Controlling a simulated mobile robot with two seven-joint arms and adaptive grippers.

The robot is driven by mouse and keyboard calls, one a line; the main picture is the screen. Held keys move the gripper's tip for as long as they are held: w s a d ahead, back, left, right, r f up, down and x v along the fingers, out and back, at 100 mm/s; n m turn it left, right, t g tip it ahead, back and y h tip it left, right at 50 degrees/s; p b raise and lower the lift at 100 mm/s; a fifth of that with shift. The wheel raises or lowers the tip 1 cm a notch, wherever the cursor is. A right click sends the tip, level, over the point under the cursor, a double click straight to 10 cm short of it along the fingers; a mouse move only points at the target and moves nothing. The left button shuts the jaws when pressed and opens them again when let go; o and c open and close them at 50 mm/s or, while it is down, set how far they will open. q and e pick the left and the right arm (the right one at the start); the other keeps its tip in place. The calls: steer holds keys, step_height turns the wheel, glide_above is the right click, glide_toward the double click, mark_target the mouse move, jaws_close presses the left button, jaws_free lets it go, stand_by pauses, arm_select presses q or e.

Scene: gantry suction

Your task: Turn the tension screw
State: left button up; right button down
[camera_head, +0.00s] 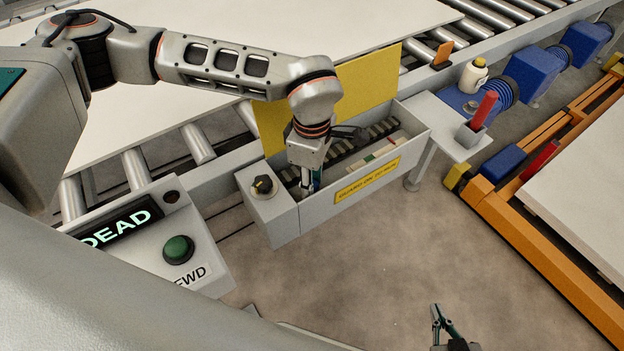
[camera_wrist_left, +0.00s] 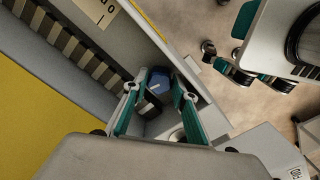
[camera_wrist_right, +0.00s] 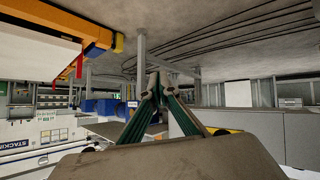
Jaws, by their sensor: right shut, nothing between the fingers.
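The tension screw (camera_wrist_left: 158,82), with a blue head and a pale line across it, sits inside the grey guard box in the left wrist view. My left gripper (camera_head: 308,190) reaches down into the box's near-left end. In the left wrist view the fingers of my left gripper (camera_wrist_left: 157,92) stand apart on either side of the screw; I cannot tell whether they touch it. The arm hides most of the screw in the head view. My right gripper (camera_head: 437,312) is shut and empty above the floor at the lower right; its closed fingers show in the right wrist view (camera_wrist_right: 153,88).
The guard box (camera_head: 415,120) holds a chain, and its yellow lid (camera_head: 355,85) stands open behind. A black knob (camera_head: 263,186) is on the box's left end. A panel with a green button (camera_head: 178,249) reads DEAD. The orange frame (camera_head: 520,228) stands right; floor between is clear.

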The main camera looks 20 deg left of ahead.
arm_select(q)
steer(key=shift+r+n+p, duration=0.15)
steer(key=shift+n+p, duration=0.4)
steer(key=shift+n, duration=0.15)
steer(key=o, duration=0.8)
steer(key=shift+o, duration=0.2)
steer(key=shift+r, duration=0.35)
step_height(320, 180, up, 11)
arm_select(e)
steer(key=shift+a+r, duration=0.15)
steer(key=shift+r, duration=0.25)
